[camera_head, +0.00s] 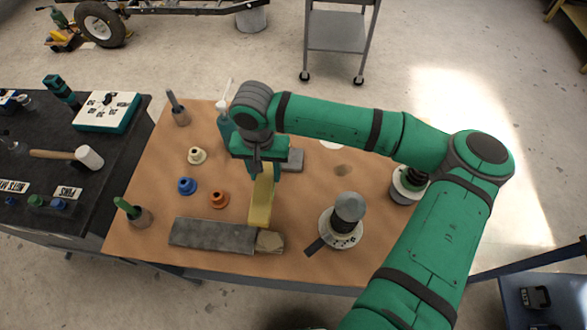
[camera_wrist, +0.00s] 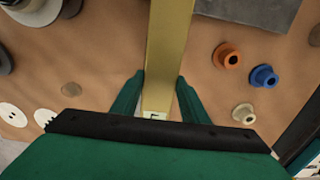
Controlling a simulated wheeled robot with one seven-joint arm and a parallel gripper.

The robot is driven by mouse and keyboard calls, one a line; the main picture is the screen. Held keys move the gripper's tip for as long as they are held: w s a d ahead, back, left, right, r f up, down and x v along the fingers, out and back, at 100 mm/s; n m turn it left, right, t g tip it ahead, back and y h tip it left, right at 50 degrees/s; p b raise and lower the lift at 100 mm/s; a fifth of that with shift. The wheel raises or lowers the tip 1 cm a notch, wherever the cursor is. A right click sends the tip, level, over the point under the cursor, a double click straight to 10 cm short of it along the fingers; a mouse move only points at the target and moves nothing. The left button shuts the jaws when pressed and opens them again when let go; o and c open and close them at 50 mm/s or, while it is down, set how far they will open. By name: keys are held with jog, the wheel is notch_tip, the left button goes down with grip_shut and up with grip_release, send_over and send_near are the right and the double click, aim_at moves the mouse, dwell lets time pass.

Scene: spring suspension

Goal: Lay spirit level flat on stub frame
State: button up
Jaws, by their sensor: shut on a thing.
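The spirit level is a long yellow bar (camera_head: 262,203). My gripper (camera_head: 262,172) is shut on it near one end, above the brown table. In the wrist view the level (camera_wrist: 168,45) runs from between the fingers (camera_wrist: 158,100) up past the top edge, with a small pale vial window near the grip. The stub frame seems to be the long flat grey piece (camera_head: 212,235) at the table's front edge; part of it shows in the wrist view (camera_wrist: 255,12). The level's near end lies beside the grey piece's right end and a tan block (camera_head: 270,241). I cannot tell whether they touch.
Blue (camera_head: 187,186), orange (camera_head: 218,198) and cream (camera_head: 197,155) bushings stand left of the level. A round grey-topped fixture (camera_head: 347,212) stands to its right. A green-handled tool in a holder (camera_head: 138,214) is at the front left. A black bench (camera_head: 60,170) adjoins on the left.

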jog(key=d+f, duration=0.2)
jog(key=d, duration=0.1)
jog(key=s+d+f, duration=0.1)
jog(key=d+f, duration=0.1)
jog(key=d, duration=0.2)
jog(key=s+d+f, duration=0.1)
jog(key=d+f, duration=0.1)
jog(key=d, duration=0.2)
jog(key=shift+s+d, duration=0.15)
jog(key=shift+s+d+f, duration=0.2)
jog(key=shift+d+f, duration=0.5)
jog(key=shift+d, duration=0.2)
jog(key=shift+d+f, duration=0.15)
jog(key=shift+f, duration=0.05)
jog(key=shift+f, duration=0.1)
jog(key=o, duration=1.4)
